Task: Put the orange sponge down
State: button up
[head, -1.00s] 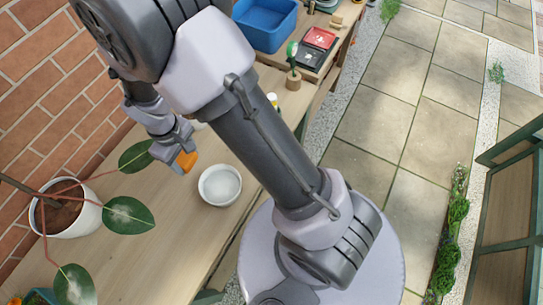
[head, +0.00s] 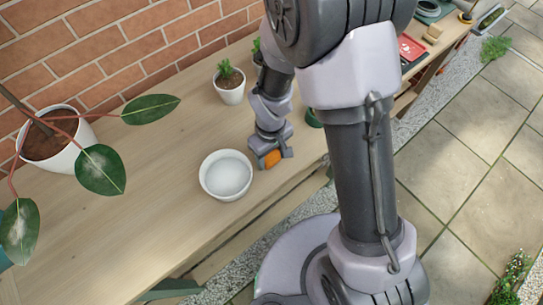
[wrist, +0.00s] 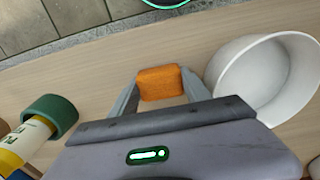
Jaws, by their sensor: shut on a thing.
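My gripper (head: 270,158) is shut on the orange sponge (wrist: 160,83), which sits between the two fingertips in the wrist view. In the head view the sponge (head: 272,159) shows at the gripper's lower end, just right of the white bowl (head: 226,175), low over the wooden bench (head: 150,190). I cannot tell whether the sponge touches the bench.
A bottle with a green cap (wrist: 50,115) is left of the gripper in the wrist view. A small potted plant (head: 229,85) stands behind the bowl, and a large-leaved plant in a white pot (head: 60,150) at left. Bare bench lies between that pot and the bowl.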

jog(key=shift+r, duration=0.15)
jog(key=shift+f, duration=0.2)
jog(key=o, duration=1.3)
